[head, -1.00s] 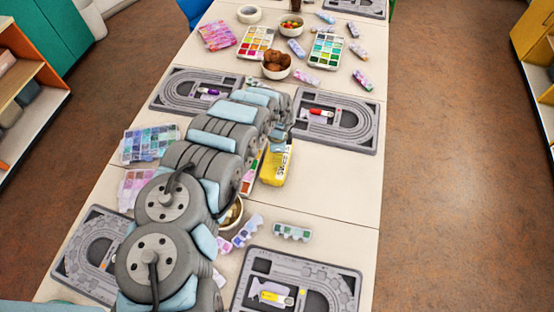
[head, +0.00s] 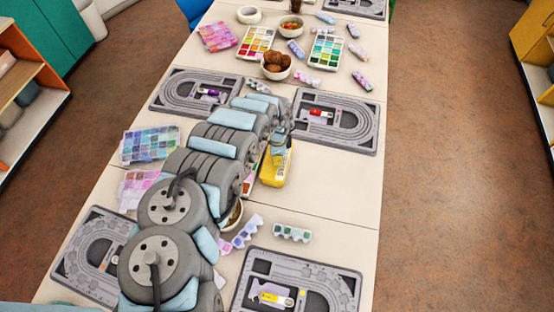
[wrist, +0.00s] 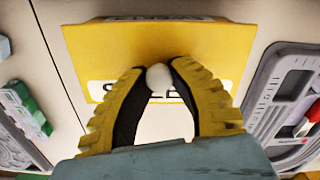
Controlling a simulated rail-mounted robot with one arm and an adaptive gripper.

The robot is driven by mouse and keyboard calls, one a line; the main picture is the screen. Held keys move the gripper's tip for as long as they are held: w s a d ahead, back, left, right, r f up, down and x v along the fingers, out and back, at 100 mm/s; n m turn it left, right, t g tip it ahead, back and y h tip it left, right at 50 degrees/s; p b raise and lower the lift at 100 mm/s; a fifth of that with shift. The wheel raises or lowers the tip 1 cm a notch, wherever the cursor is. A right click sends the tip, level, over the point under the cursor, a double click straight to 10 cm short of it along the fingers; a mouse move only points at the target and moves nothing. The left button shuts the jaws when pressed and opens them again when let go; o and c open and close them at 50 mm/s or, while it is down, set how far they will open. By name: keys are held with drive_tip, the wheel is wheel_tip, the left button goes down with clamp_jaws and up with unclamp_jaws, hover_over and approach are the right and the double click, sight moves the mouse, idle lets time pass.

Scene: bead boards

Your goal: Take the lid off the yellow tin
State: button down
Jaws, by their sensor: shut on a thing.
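The yellow tin (head: 272,179) stands on the table in the head view, partly hidden by my arm. In the wrist view its yellow lid (wrist: 110,45) fills the upper middle, with dark lettering on a white panel partly hidden by my fingers. A round white knob (wrist: 158,80) sits on the lid. My gripper (wrist: 160,74) has its yellow-and-black fingers on both sides of the knob and is shut on it. In the head view my gripper (head: 279,146) is over the tin. I cannot tell whether the lid is apart from the tin.
Grey bead boards lie near the tin, one (head: 368,130) to its upper right with a red-and-white tube (head: 321,113). A bowl (head: 235,215) is partly hidden by my arm. Bead boxes (head: 292,232) lie nearer. The table is clear to the tin's right.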

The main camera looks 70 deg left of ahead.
drive_tip(key=shift+r, duration=0.8)
drive_tip(key=s+d+r+p, duration=0.9)
drive_tip(key=d+r+p, duration=0.1)
drive_tip(key=p, duration=0.5)
drive_tip(key=shift+d+r+p, duration=0.3)
drive_tip(key=shift+r+p, duration=0.1)
drive_tip(key=shift+r, duration=0.35)
